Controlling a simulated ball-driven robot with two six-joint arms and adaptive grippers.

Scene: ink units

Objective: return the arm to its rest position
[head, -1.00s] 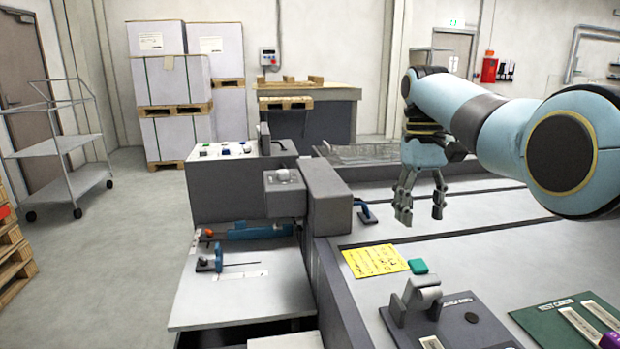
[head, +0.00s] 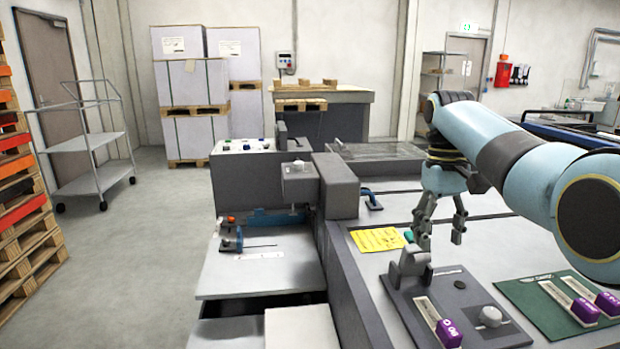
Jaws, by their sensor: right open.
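My right arm reaches in from the right in the head view. My right gripper (head: 440,234) points down and is open, with nothing between its fingers. It hangs over the grey worktop (head: 376,283), in front of a yellow notice (head: 377,239). One finger overlaps a small green block (head: 408,237) in the picture. A dark plate (head: 447,318) with a grey roller holder (head: 411,265) lies below the gripper; I cannot tell the exact height between them. My left gripper is not in view.
A green board (head: 540,318) with purple-ended tools lies at the right. A machine with a grey block (head: 339,186) and pale tray (head: 256,277) stands left of the worktop. A trolley (head: 88,145) and stacked pallets (head: 22,190) stand at left. The floor between is clear.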

